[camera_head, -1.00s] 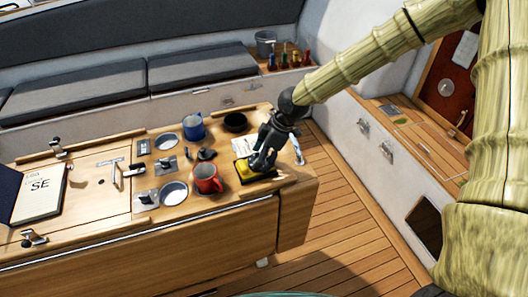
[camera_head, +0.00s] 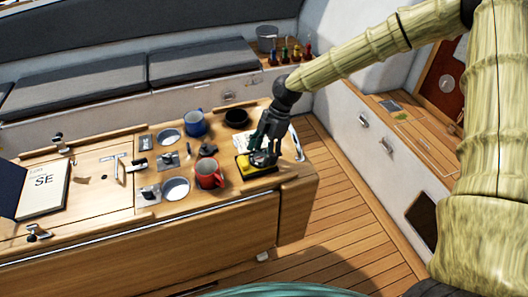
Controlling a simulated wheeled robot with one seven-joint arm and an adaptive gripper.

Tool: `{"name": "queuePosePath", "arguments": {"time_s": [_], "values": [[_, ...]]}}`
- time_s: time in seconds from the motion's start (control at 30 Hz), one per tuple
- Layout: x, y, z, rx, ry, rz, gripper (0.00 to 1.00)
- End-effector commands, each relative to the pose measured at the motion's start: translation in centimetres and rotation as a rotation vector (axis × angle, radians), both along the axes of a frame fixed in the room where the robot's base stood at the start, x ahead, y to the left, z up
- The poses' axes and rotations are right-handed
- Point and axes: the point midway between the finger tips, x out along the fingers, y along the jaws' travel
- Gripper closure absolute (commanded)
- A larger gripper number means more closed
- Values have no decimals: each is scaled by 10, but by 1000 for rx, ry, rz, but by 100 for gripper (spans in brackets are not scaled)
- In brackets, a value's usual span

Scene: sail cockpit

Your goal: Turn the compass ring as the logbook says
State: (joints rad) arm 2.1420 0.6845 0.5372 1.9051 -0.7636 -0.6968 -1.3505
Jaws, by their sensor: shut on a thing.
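The open logbook (camera_head: 42,190) lies at the left of the table, its white page showing "SE" in large letters with a smaller line above that I cannot read well. The compass (camera_head: 243,166) is a yellow body on a black base near the table's right end. My gripper (camera_head: 264,154) points down over it and is shut on its round ring (camera_head: 262,158). The fingers hide much of the ring, and its marks are too small to read.
A red mug (camera_head: 209,174) stands close left of the compass. A blue mug (camera_head: 194,123) and a black bowl (camera_head: 236,118) stand behind. Several fittings and round recesses lie further left. The wooden floor (camera_head: 350,195) at the right is clear.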

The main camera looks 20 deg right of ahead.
Motion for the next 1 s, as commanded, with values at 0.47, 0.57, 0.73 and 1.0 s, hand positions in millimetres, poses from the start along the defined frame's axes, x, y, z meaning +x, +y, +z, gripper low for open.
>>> {"name": "queuePosePath", "arguments": {"time_s": [0.47,0.57,0.73,1.0], "values": [[0,0,-1,-1,-1,9,28],[0,0,0,-1,-1,9,12],[0,0,0,-1,-1,9,12],[1,-2,4,-1,-1,8,12]]}}
